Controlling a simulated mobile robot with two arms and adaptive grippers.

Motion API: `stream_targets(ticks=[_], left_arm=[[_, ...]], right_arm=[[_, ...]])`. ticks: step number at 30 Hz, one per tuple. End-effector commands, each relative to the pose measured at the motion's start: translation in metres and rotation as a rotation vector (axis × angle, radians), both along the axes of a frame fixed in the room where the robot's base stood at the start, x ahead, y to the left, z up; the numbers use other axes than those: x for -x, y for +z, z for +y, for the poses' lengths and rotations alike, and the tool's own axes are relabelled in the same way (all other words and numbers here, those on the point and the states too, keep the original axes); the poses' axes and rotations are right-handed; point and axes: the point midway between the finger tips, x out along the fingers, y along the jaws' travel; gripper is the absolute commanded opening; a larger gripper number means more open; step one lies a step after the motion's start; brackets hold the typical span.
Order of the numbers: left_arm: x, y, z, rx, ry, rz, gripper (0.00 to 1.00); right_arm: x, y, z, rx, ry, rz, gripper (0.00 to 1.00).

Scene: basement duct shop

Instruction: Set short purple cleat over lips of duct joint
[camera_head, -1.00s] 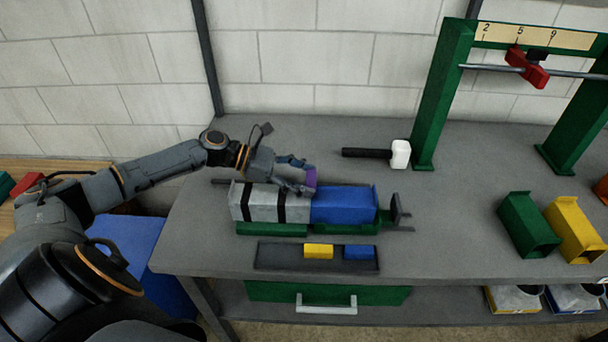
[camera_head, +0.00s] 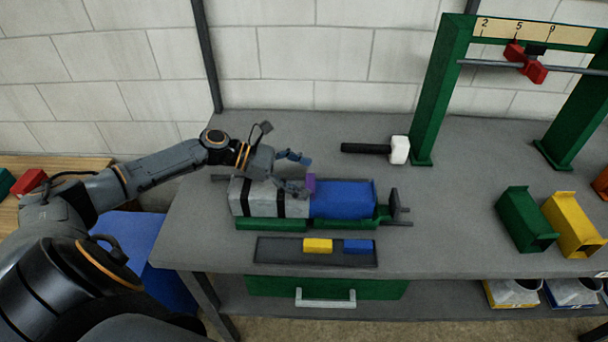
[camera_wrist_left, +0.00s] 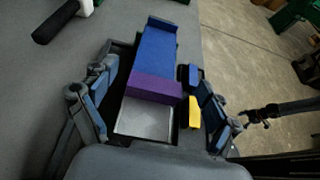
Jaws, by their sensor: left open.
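The short purple cleat (camera_head: 311,184) lies across the joint between the grey duct (camera_head: 240,198) and the blue duct (camera_head: 345,200). In the left wrist view the cleat (camera_wrist_left: 153,87) spans the top of the joint, square to the ducts. Whether it is fully over the lips, I cannot tell. My left gripper (camera_head: 296,172) is open above the joint, fingers spread. In the wrist view its fingers (camera_wrist_left: 153,100) stand to either side of the ducts, apart from the cleat.
The ducts lie in a green cradle (camera_head: 272,225) with an end stop. In front is a dark tray (camera_head: 285,252) with yellow and blue pieces. A mallet (camera_head: 398,150) lies behind. Green (camera_head: 522,222) and yellow (camera_head: 570,228) ducts and a green frame (camera_head: 440,90) stand right.

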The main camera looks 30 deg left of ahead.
Motion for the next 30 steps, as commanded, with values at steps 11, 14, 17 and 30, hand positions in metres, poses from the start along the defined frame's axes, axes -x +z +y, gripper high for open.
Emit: stream_targets(ticks=[11,14,17,30], left_arm=[[0.013,0.01,0.018,-0.006,0.003,0.013,0.88],[0.023,0.019,0.034,-0.005,0.002,0.012,0.88],[0.031,0.027,0.048,-0.004,0.002,0.013,0.88],[0.054,0.053,0.086,0.0,0.002,0.008,0.88]], right_arm=[[0.0,-0.012,0.002,-0.002,-0.001,0.0,0.88],[0.0,-0.017,0.003,-0.003,-0.001,0.0,0.88],[0.0,-0.019,0.004,-0.004,-0.001,0.0,0.88],[0.0,-0.007,0.004,-0.004,0.0,0.0,0.88]])
